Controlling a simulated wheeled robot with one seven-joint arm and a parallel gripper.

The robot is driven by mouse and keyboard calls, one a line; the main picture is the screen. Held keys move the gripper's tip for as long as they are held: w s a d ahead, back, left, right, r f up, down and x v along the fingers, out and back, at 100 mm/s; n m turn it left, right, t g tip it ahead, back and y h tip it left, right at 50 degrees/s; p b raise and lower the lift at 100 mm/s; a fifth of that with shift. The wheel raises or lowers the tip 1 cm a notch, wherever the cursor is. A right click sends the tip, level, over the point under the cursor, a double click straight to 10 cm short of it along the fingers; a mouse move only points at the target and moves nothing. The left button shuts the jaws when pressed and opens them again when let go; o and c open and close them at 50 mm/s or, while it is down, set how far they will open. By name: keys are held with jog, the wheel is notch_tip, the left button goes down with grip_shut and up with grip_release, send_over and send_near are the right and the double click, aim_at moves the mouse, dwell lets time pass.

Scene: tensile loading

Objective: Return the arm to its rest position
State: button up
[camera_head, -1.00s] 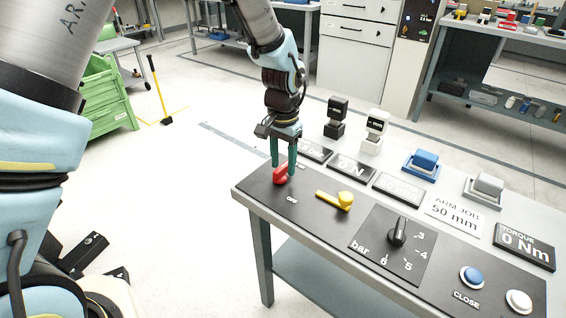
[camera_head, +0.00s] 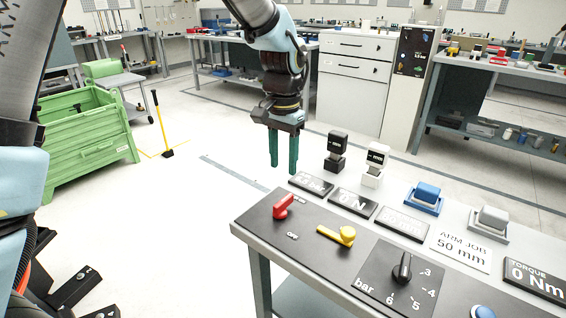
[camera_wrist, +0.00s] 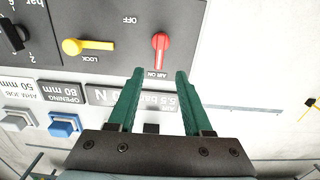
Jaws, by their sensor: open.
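My gripper (camera_head: 284,152) hangs with its green fingers pointing down, above the far left edge of the control table in the head view. The fingers are apart with nothing between them. In the wrist view my gripper (camera_wrist: 157,72) is also open and empty. My arm reaches in from the top of the head view.
The table (camera_head: 262,232) carries a yellow lock lever (camera_head: 338,236), a black bar dial (camera_head: 402,268), a blue block (camera_head: 427,193) and a grey block (camera_head: 493,217). Black (camera_head: 337,146) and white (camera_head: 376,160) posts stand behind.

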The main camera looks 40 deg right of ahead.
jog(key=w+a+r+n+p, duration=0.1)
jog(key=w+a+n, duration=0.3)
jog(key=a, duration=0.6)
jog(key=w+a+r+n, duration=0.1)
jog(key=w+a+n, duration=0.1)
jog(key=w+a, duration=0.6)
jog(key=s+a+n, duration=0.2)
jog(key=a+n, duration=0.1)
jog(key=a, duration=0.9)
jog(key=s+a+n+t+p, duration=0.1)
jog(key=a+n, duration=0.3)
jog(key=a, duration=0.8)
jog(key=shift+s+n+t, duration=0.3)
jog(key=shift+s, duration=0.5)
